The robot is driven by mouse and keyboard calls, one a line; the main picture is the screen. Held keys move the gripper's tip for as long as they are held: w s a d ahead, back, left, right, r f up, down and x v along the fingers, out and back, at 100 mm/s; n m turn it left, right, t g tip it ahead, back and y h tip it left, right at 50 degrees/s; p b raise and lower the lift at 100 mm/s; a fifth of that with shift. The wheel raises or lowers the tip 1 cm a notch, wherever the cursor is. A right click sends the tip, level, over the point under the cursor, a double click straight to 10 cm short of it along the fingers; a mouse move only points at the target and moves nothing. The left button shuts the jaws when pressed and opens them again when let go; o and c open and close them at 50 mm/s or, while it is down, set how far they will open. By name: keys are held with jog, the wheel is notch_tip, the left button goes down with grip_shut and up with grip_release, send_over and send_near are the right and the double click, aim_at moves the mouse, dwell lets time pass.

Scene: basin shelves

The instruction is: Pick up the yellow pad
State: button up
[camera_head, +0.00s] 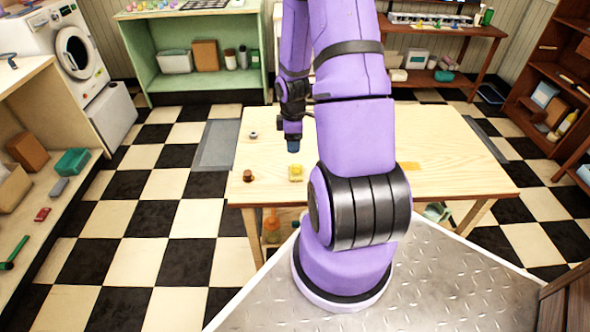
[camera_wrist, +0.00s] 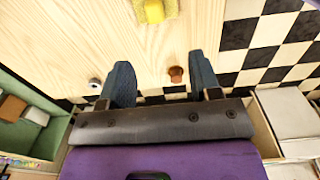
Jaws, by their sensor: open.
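A flat orange-yellow piece (camera_head: 411,166) lies farther right on the table, beside my arm. My gripper (camera_head: 293,148) is above the table, just behind the pad in the head view. In the wrist view my gripper (camera_wrist: 160,62) has its two dark fingers wide apart with nothing between them, short of the pad.
A small brown thing (camera_head: 248,176) and a small whitish round thing (camera_head: 253,135) stand left on the wooden table (camera_head: 450,150). They also show near the fingers in the wrist view, the brown one (camera_wrist: 176,74) by the right finger. Shelves line the walls; checkered floor surrounds the table.

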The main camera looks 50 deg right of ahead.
aim_at(296, 165)
jog(key=shift+s+d+f, duration=0.15)
jog(key=shift+s+f, duration=0.05)
jog(key=shift+f, duration=0.6)
notch_tip(296, 165, down, 5)
jog(key=shift+f, duration=0.1)
jog(key=shift+d+f, duration=0.25)
jog(key=shift+f, duration=1.1)
jog(key=shift+d+f, duration=0.2)
jog(key=shift+f, duration=1.1)
jog(key=shift+c, duration=0.4)
grip_shut()
jog(key=shift+w+r, duration=0.1)
